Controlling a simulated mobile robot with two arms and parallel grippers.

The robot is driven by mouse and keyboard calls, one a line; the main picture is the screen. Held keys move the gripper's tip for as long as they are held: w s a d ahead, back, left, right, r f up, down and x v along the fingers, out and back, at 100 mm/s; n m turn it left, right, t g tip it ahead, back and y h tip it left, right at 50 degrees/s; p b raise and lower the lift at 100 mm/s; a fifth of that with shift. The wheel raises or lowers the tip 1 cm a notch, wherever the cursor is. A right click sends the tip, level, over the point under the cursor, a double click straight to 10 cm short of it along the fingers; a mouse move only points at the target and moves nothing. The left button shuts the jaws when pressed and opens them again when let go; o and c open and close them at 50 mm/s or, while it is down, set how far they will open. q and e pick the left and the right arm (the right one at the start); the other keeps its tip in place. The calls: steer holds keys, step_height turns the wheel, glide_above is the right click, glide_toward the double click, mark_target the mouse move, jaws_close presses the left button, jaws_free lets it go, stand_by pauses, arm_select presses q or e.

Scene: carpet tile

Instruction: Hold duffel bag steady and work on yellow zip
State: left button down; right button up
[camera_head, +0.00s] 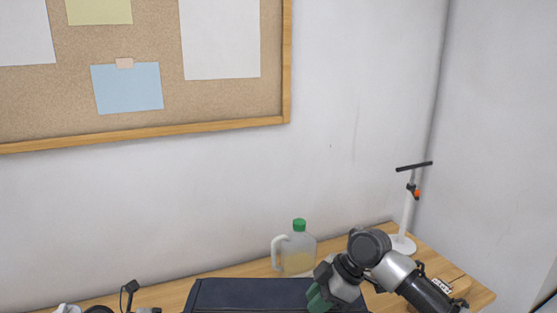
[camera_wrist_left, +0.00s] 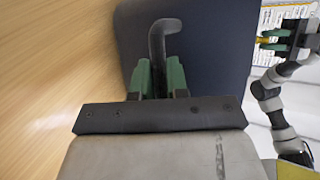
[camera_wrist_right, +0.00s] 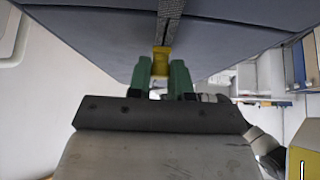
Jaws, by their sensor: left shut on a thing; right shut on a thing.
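The dark navy duffel bag (camera_head: 255,293) shows at the bottom of the head view, mostly cut off. It also fills much of the left wrist view (camera_wrist_left: 215,60) and the top of the right wrist view (camera_wrist_right: 95,30). My left gripper (camera_wrist_left: 159,78) is shut on the bag's dark curved handle (camera_wrist_left: 158,38). My right gripper (camera_wrist_right: 161,80) is shut on the yellow zip pull (camera_wrist_right: 161,60), at the end of the grey zip (camera_wrist_right: 170,18). In the head view my right gripper (camera_head: 318,298) is at the bag's right end; the zip pull is hidden there.
A wooden table (camera_head: 455,272) bears the bag. A jug with a green cap (camera_head: 297,250) stands behind the bag. A white stand (camera_head: 405,225) with a dark crossbar is at the back right corner. A wall and a corkboard (camera_head: 160,90) are behind.

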steer(key=shift+a, duration=2.6)
steer(key=shift+a, duration=2.4)
steer(key=shift+a, duration=2.6)
steer(key=shift+a, duration=2.4)
steer(key=shift+s, duration=0.1)
